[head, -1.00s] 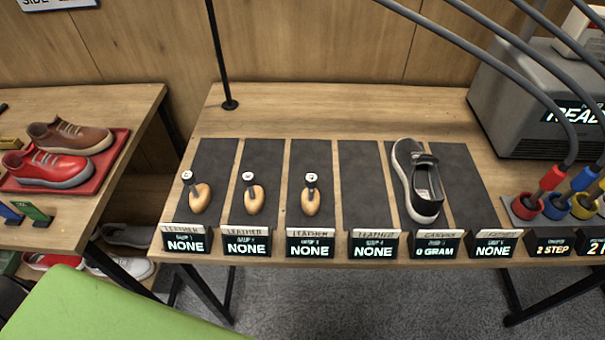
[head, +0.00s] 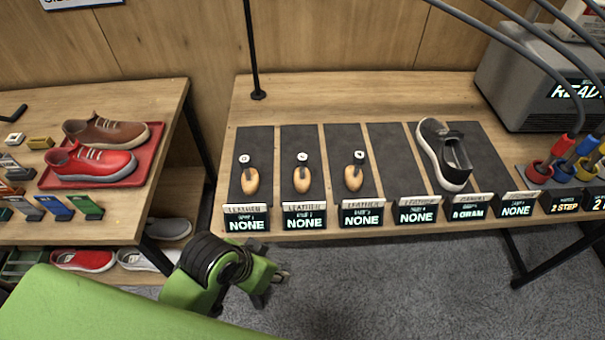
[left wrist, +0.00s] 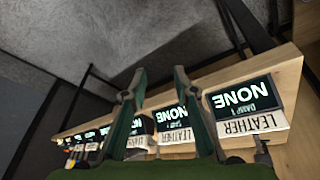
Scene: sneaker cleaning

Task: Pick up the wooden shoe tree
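Three wooden shoe trees with dark stems and round white labels lie on dark mats in the head view: the left one (head: 250,181), the middle one (head: 302,180) and the right one (head: 353,178). My left gripper (head: 272,287) is low in front of the table's front edge, below the first displays, apart from all the shoe trees. In the left wrist view its two fingers (left wrist: 159,75) are spread with nothing between them. No shoe tree can be made out in that view. My right gripper is not in view.
A black sneaker (head: 443,153) lies on the fifth mat. Displays such as the leftmost one (head: 247,223) line the front edge. A black post (head: 252,50) rises at the table's back left. A left table holds a red tray (head: 152,147) with shoes. The fourth mat (head: 397,165) is bare.

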